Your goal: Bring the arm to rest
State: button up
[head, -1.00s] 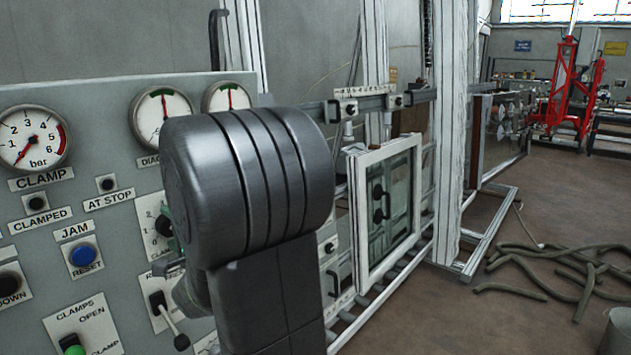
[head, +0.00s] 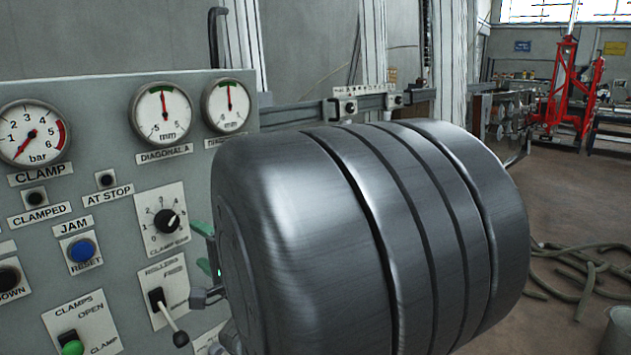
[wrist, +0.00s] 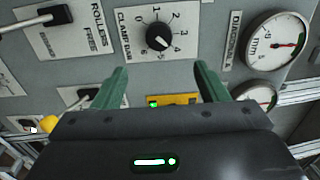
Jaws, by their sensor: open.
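My gripper (wrist: 161,68) is open in the wrist view, its two green fingers apart with nothing between them. It points at the grey control panel (head: 115,115), near the black clamp bar knob (wrist: 157,38); I cannot tell the exact gap. The knob also shows in the head view (head: 167,220). In the head view, only green and grey bits of my gripper (head: 207,255) show at the left edge of my large grey arm joint (head: 350,230). That joint fills the middle right and hides the rest of the gripper.
The panel carries the rollers lever (head: 166,310), blue jam reset button (head: 82,251), green clamps switch (head: 72,346) and several gauges. A horizontal rail (head: 300,113) runs behind my arm. Hoses (head: 575,270) lie on the floor at right, near a bucket (head: 615,330).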

aim_at(170, 224)
jog(key=p+x, duration=0.1)
jog(key=x, duration=1.2)
jog(key=shift+a, duration=0.1)
jog(key=shift+w+a+f+n, duration=0.2)
jog(key=shift+a+n, duration=0.05)
jog(key=shift+n, duration=0.05)
jog(key=shift+s+d+n, duration=0.1)
jog(key=shift+d+n, duration=0.05)
jog(key=shift+n, duration=0.65)
jog(key=n+b, duration=0.1)
jog(key=n, duration=0.7)
jog(key=shift+n, duration=0.4)
jog(key=n+p, duration=0.1)
jog(key=n, duration=0.4)
jog(key=n+p, duration=0.2)
jog(key=n, duration=0.1)
jog(key=shift+n, duration=0.5)
